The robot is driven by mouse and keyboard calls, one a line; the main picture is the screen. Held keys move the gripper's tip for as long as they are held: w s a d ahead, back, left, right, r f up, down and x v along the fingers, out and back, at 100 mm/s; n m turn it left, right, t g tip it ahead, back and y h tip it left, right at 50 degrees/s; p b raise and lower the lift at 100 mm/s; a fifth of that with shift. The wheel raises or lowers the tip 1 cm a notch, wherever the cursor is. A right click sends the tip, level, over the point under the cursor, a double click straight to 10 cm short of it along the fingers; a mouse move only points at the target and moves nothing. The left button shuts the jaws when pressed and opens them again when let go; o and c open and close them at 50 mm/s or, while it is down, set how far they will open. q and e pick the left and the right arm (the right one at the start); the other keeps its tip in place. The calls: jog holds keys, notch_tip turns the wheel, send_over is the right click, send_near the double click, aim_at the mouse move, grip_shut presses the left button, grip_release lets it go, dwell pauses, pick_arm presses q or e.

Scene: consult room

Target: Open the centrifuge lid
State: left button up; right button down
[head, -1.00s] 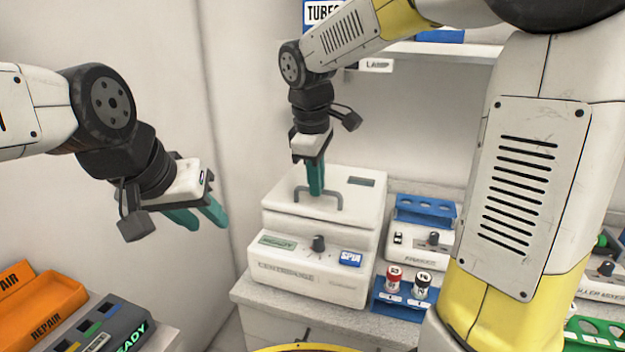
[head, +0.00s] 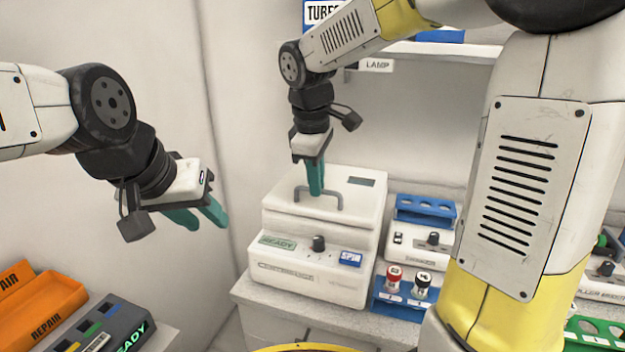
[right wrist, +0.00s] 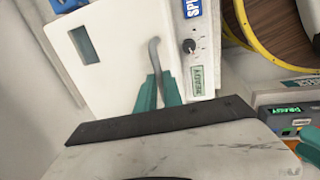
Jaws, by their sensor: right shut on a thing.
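The white centrifuge (head: 310,283) stands on the counter, with a knob, a READY display and a blue SPIN button on its front. Its lid (head: 357,208) looks shut and has a grey bar handle (head: 331,208) on top. My right gripper (head: 316,192) reaches down from above, its teal fingers shut on the handle. In the right wrist view the fingers close around the handle (right wrist: 154,55), over the lid (right wrist: 115,65). My left gripper (head: 205,219) is open and empty, left of the centrifuge, in the air.
A blue rack with a red-capped and a black-capped tube (head: 422,285) stands right of the centrifuge, near a small white device (head: 418,245) and another blue rack (head: 426,211). An orange REPAIR tray (head: 45,305) and a grey READY tray (head: 110,325) lie at lower left. A shelf hangs above.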

jog(key=shift+r, duration=0.1)
jog(key=shift+w+d+r, duration=0.1)
jog(key=shift+w+r, duration=0.15)
jog(key=shift+r, duration=0.3)
jog(key=w+d+r+g+y, duration=0.1)
jog(key=w+d+r+g, duration=0.1)
jog(key=w+r, duration=0.6)
jog(key=shift+d+r+g, duration=0.3)
jog(key=shift+d+r, duration=0.45)
jog(key=shift+r, duration=0.4)
